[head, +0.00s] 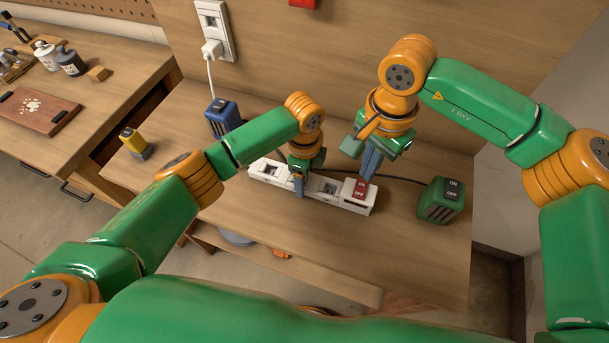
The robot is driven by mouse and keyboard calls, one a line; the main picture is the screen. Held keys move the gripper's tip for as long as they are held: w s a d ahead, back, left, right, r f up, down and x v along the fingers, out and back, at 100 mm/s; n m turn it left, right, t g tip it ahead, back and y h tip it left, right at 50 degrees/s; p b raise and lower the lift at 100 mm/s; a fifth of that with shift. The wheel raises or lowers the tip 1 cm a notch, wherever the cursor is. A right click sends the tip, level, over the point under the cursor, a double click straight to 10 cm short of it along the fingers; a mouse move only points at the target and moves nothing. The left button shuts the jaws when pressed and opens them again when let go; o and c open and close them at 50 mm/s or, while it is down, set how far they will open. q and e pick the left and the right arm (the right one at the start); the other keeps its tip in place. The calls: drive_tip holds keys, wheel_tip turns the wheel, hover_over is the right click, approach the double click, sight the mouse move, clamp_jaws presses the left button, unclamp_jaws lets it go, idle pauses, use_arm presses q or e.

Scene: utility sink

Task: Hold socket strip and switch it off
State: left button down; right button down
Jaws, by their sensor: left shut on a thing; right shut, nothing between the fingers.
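The white socket strip (327,187) lies on the wooden table, running from upper left to lower right. Its red ON/OFF switch (360,190) is at the right end. My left gripper (299,190) is shut on the strip around its middle, pointing down. My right gripper (371,172) is shut and empty, pointing down just above or at the upper edge of the red switch. I cannot tell whether its tips touch the switch. Which way the switch is tilted is too small to tell.
A green box with an ON/OFF switch (441,201) stands right of the strip, with a dark cable running near it. A blue box (222,117) and a yellow-and-grey item (135,142) stand to the left. A wall socket (214,30) has a white plug. The table front is clear.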

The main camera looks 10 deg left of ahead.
use_arm(q)
unclamp_jaws()
